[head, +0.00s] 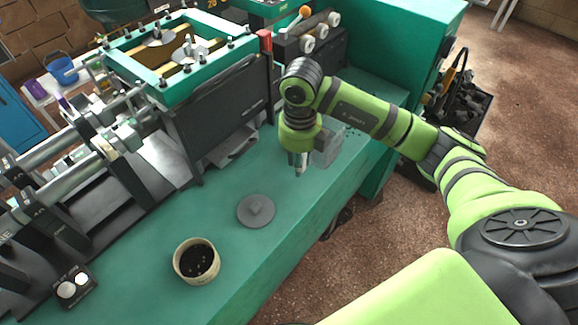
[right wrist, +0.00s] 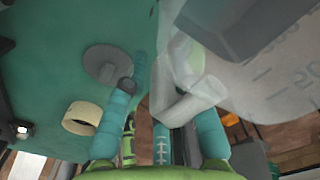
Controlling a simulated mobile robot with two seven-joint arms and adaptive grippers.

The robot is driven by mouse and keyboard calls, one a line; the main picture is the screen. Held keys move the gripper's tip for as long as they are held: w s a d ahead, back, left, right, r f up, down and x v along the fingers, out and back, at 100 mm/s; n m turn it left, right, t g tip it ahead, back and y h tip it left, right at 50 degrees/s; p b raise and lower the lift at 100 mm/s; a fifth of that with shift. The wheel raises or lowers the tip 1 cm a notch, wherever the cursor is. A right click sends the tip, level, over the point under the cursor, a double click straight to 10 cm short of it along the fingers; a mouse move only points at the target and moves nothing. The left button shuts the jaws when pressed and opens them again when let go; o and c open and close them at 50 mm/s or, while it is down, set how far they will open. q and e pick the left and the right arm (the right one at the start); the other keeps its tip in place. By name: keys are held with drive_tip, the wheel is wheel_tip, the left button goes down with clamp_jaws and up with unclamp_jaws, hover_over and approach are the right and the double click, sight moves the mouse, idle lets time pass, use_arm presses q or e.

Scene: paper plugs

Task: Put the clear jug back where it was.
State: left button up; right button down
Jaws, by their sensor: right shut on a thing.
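The clear jug (head: 329,146) is at my right gripper (head: 301,168), over the right part of the green bench. In the right wrist view the jug (right wrist: 262,82) fills the upper right, with measuring marks on its wall. Its handle (right wrist: 186,88) lies between the teal fingers of my right gripper (right wrist: 168,95), which is shut on it. The gripper hides part of the jug in the head view. I cannot tell whether the jug's base touches the bench. My left gripper is not in view.
A grey lid (head: 257,212) with a square knob lies on the green bench (head: 225,285). A cream bowl (head: 197,262) with dark bits stands to its left. A machine with a green frame (head: 185,60) stands behind. Bare bench lies between lid and jug.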

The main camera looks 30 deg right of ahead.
drive_tip(key=f, duration=0.1)
drive_tip(key=w+a+f+p, duration=0.1)
drive_tip(key=f, duration=0.1)
drive_tip(key=w+f, duration=0.1)
drive_tip(key=f, duration=0.1)
drive_tip(key=shift+a, duration=0.3)
drive_tip(key=shift+f, duration=0.3)
drive_tip(key=shift+f, duration=0.2)
drive_tip(key=c, duration=1)
unclamp_jaws()
drive_tip(key=shift+c, duration=0.2)
